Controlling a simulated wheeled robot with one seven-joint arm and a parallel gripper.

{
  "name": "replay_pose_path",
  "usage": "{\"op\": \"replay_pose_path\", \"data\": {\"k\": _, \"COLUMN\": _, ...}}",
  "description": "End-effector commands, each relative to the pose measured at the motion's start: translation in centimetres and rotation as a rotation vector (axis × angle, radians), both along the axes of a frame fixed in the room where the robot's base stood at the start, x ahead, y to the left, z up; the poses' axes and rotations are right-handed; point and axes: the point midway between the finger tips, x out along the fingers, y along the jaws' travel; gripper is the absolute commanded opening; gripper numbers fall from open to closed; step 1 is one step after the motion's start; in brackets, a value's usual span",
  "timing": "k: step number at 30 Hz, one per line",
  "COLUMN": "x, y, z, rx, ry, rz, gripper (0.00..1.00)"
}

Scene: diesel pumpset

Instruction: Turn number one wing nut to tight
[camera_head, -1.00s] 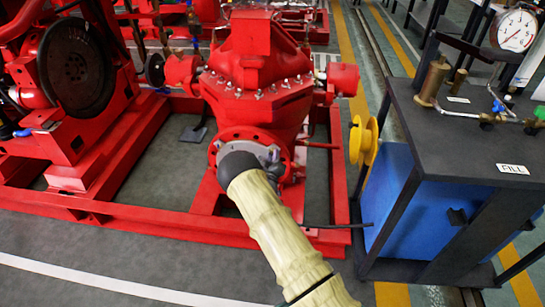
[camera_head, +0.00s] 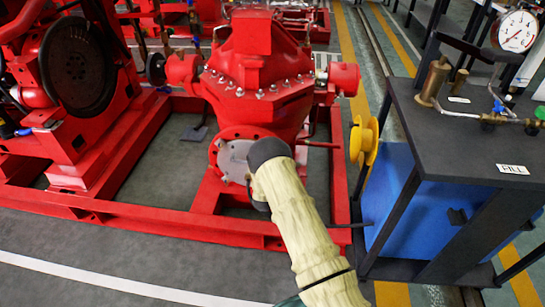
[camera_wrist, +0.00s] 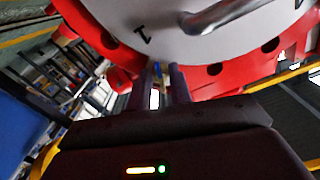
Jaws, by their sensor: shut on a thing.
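A light grey round cover plate (camera_wrist: 180,50) with a black number 1 and a bent grey handle (camera_wrist: 225,14) fills the top of the wrist view. It sits against a red flange (camera_wrist: 215,70) with dark bolt holes. My gripper (camera_wrist: 165,70) reaches the plate's rim close to the number 1, its two dark fingers closed near each other. Number one wing nut is between the fingertips and is mostly hidden by them. In the head view the plate (camera_head: 235,160) shows left of my dark wrist, which hides my fingers and the wing nut.
The red pump (camera_head: 260,70) rises behind the flange, on a red base frame (camera_head: 150,222). A yellow wheel (camera_head: 365,142) and a black bench (camera_head: 470,150) with a blue tank (camera_head: 405,225) and a gauge (camera_head: 517,31) stand to the right. Grey floor is clear at front left.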

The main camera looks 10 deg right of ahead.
Motion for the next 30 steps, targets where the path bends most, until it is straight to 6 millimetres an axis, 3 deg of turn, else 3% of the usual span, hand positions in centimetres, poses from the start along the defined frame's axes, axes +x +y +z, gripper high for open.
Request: {"op": "replay_pose_path", "data": {"k": 30, "x": 0.03, "y": 0.38, "z": 0.04, "rx": 0.906, "ry": -0.288, "rz": 0.001, "gripper": 0.00}}
